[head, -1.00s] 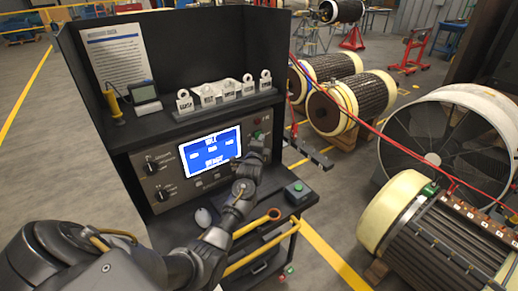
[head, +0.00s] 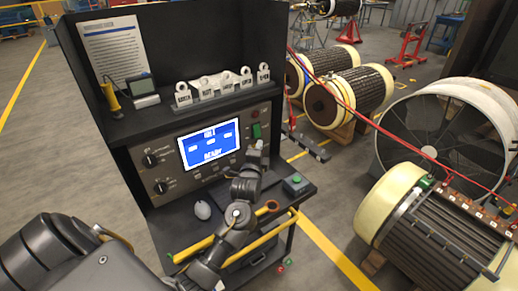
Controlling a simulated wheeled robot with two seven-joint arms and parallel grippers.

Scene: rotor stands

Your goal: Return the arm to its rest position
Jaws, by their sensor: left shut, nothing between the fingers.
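My left arm comes in from the lower left. My left gripper (head: 257,147) is shut and empty. It is in front of the right side of the console's control panel (head: 165,170), just below a green switch (head: 256,131) in the picture. I cannot tell whether the fingertips touch the panel. The blue screen (head: 210,145) is lit and shows white text that seems to read "READY". My right gripper is not in view.
The console shelf (head: 150,117) holds padlock-like tags (head: 205,88) and a small meter (head: 143,91). A mouse (head: 202,210) and a green-button box (head: 297,185) are on the lower ledge. A yellow rail (head: 255,235) runs along its front. Rotors (head: 440,230) stand at right.

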